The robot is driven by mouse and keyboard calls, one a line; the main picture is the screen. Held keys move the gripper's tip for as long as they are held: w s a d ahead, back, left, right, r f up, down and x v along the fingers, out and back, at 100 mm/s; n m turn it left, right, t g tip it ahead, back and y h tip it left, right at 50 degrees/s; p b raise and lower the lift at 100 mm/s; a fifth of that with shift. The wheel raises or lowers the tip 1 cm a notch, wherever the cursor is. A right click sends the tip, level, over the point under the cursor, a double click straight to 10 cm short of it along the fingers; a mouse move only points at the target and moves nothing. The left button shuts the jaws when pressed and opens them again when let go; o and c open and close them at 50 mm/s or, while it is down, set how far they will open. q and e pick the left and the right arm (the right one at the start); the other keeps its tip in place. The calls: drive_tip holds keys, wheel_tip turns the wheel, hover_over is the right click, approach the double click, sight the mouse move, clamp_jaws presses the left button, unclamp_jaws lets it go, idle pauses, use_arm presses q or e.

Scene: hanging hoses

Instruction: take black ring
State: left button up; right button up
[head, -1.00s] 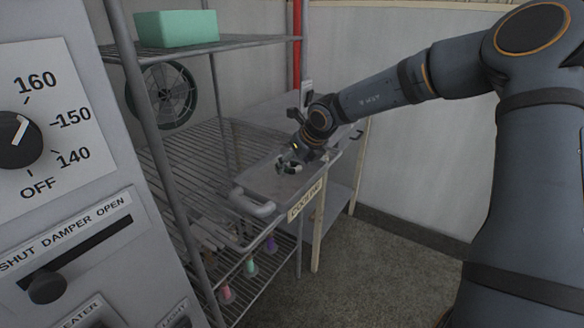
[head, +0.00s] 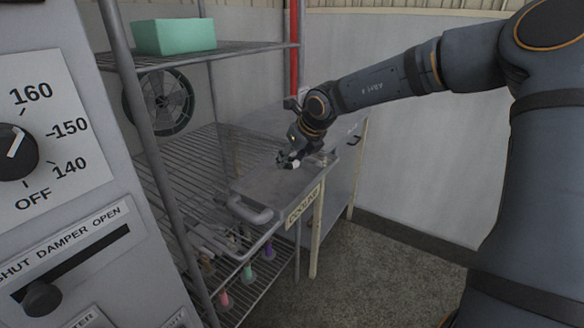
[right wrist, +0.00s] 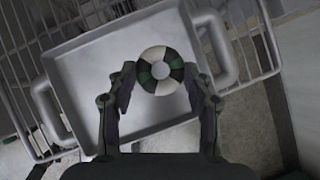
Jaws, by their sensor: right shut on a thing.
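A ring banded in white and dark green (right wrist: 146,75) sits between the fingers of my right gripper (right wrist: 160,74) in the right wrist view. The right gripper is shut on it, and the ring's hole faces the camera. In the head view my right gripper (head: 287,161) is above a grey metal tray (head: 268,184), with a pale bit of the ring at its fingertips. The tray also shows behind the ring in the right wrist view (right wrist: 85,80). No plainly black ring can be made out. My left gripper is not in view.
A green box (head: 174,36) is on the upper shelf. A control panel (head: 60,150) fills the left. Floor (head: 370,265) is clear.

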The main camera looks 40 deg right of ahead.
use_arm(q)
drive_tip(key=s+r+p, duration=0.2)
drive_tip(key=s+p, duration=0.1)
drive_tip(key=p, duration=0.1)
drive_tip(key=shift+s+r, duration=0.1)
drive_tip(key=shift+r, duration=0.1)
use_arm(e)
drive_tip(key=s+a+r, duration=0.8)
drive_tip(key=s, duration=0.2)
drive_tip(key=shift+s+r, duration=0.25)
drive_tip(key=shift+r, duration=0.15)
